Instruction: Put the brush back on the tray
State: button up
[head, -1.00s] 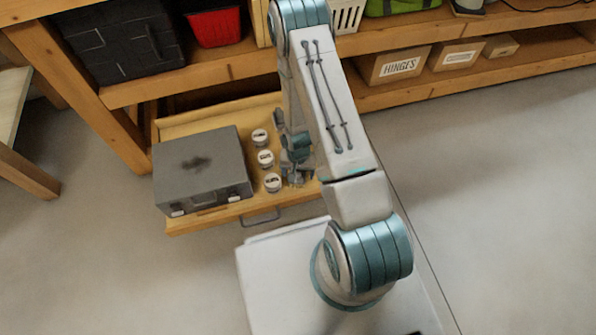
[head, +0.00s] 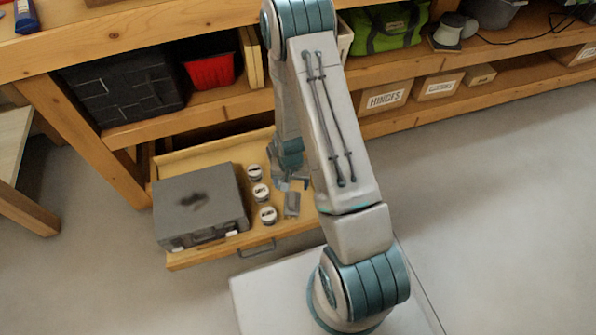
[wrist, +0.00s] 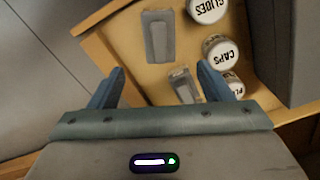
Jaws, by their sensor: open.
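My gripper (head: 290,182) is over the right part of a pulled-out wooden drawer (head: 190,258). In the wrist view its two blue fingers (wrist: 160,85) are wide apart with nothing held. Two flat grey pieces lie in the drawer in that view: a long one (wrist: 158,38) farther off, and a smaller one (wrist: 183,86) close to the right finger and partly hidden. One grey piece (head: 291,204) also shows in the head view, just below the gripper. I cannot tell a brush or a tray for certain among these.
Three white-lidded jars (head: 260,193) stand in a row in the drawer, beside a closed grey case (head: 198,205). The wooden bench (head: 150,40) rises behind, with a black bin (head: 120,85), a red bin (head: 210,68) and labelled boxes (head: 383,97). Floor at right is clear.

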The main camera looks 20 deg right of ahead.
jog(key=s+r+n+t, duration=0.1)
jog(key=s+r+n, duration=0.15)
jog(key=r, duration=1.15)
jog(key=s+r+n, duration=0.1)
jog(key=s+r, duration=0.3)
jog(key=r, duration=0.9)
jog(key=s+r+n, duration=0.1)
jog(key=s+r, duration=0.6)
jog(key=shift+s+a, duration=0.2)
jog(key=shift+s, duration=0.1)
